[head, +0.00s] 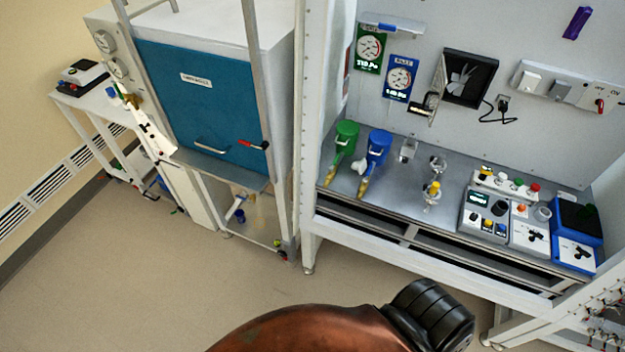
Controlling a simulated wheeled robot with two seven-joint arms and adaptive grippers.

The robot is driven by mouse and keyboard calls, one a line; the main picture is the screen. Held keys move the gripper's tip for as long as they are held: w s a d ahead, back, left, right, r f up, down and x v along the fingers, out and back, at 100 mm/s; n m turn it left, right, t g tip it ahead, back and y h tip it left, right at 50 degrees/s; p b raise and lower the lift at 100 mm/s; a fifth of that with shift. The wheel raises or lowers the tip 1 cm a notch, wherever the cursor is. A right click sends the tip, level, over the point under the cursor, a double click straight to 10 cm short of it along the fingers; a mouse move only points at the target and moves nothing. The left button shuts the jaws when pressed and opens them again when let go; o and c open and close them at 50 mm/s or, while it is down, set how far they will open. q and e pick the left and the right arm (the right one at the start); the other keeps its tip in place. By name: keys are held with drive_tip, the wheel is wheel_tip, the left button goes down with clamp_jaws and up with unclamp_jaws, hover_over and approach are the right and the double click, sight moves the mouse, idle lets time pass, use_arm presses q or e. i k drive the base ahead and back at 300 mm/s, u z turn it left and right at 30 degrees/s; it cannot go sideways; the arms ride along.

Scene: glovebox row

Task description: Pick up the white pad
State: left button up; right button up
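I cannot make out a white pad anywhere in the head view; nothing on the bench or floor clearly shows as one. Neither my left nor my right gripper is in view, so I cannot see what they hold.
A grey workbench (400,193) on the right carries a green funnel-like vessel (346,135), a blue one (377,146), glassware and control boxes (486,212). A blue-fronted cabinet (197,105) stands left of it. A small white table (88,108) is far left. The beige floor (200,285) is clear.

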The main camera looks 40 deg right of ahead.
sight(362, 165)
drive_tip(key=u, duration=0.25)
drive_tip(key=i, duration=1.55)
drive_tip(key=z, duration=0.7)
